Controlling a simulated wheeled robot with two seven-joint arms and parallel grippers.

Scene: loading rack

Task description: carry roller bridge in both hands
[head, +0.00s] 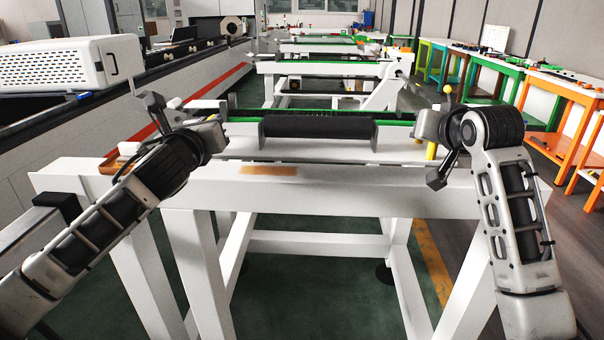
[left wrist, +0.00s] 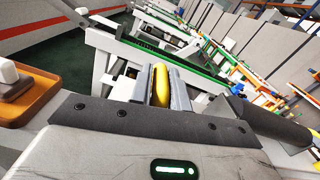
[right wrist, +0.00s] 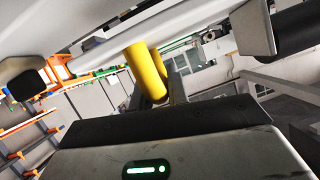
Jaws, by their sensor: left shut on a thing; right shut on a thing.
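The roller bridge (head: 318,127) shows in the head view as a long black roller between grey end blocks, lying level across the white rack. My left gripper (head: 217,127) is at its left end. In the left wrist view a yellow handle (left wrist: 161,84) stands between the fingers, which are shut on it. My right gripper (head: 430,136) is at the right end; in the right wrist view it is shut on another yellow handle (right wrist: 146,70). The roller's end also shows in both wrist views. I cannot tell whether the bridge touches the rack top.
The white rack frame (head: 330,194) stands close in front of me, with an orange-brown patch on its front beam. An orange tray (left wrist: 30,96) with a pale object lies at its left end. A long machine borders the left; coloured benches (head: 557,90) line the right. More racks stand behind.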

